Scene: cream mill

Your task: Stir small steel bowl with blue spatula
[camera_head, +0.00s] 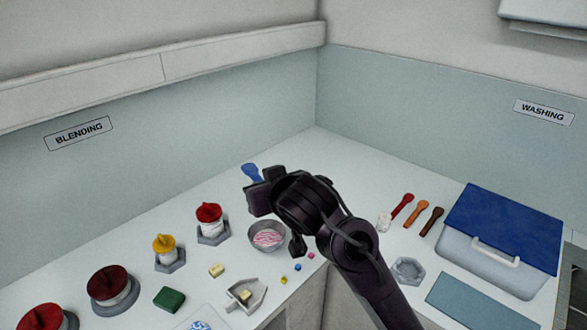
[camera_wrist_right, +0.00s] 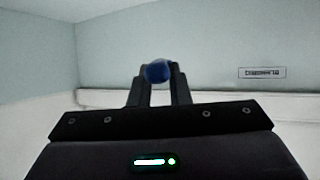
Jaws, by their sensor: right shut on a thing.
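The small steel bowl (camera_head: 267,236) stands on the white counter with pink and white swirled contents inside. My right gripper (camera_head: 256,186) is above and slightly left of the bowl, shut on the blue spatula (camera_head: 251,172). The spatula's blue end sticks up past the fingers; its lower part is hidden by the gripper in the head view. In the right wrist view a rounded blue end of the spatula (camera_wrist_right: 158,71) sits between the fingertips. I cannot tell whether the spatula touches the bowl's contents. My left gripper is not in view.
A grey scoop (camera_head: 245,295), green block (camera_head: 169,299) and small cubes lie in front. Right are several spoons (camera_head: 417,213), a hexagonal dish (camera_head: 408,270) and a blue-lidded box (camera_head: 503,236).

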